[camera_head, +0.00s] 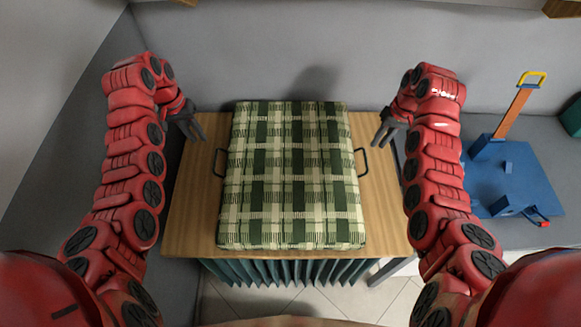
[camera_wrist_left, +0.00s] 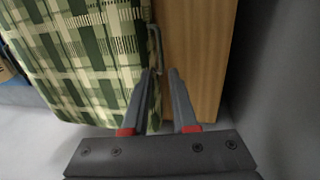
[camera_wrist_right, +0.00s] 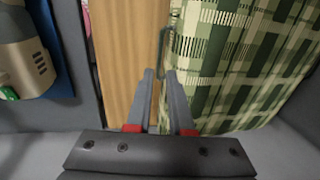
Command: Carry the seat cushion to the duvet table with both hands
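The seat cushion (camera_head: 290,180) is a thick green and cream plaid pad lying flat on a wooden table (camera_head: 390,225). It has a dark loop handle on its left side (camera_head: 217,163) and another on its right side (camera_head: 362,162). My left gripper (camera_head: 198,131) is open and empty beyond and left of the left handle. In the left wrist view that handle (camera_wrist_left: 155,45) shows beyond the fingertips. My right gripper (camera_head: 384,133) is open and empty beyond and right of the right handle, which also shows in the right wrist view (camera_wrist_right: 162,45). I cannot tell which table is the duvet table.
A blue board (camera_head: 515,185) with an upright orange and yellow handle stands at the right on a grey surface. A grey wall lies behind the table. Dark green pleated cloth (camera_head: 290,272) hangs below the table's front edge. Tiled floor shows in front.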

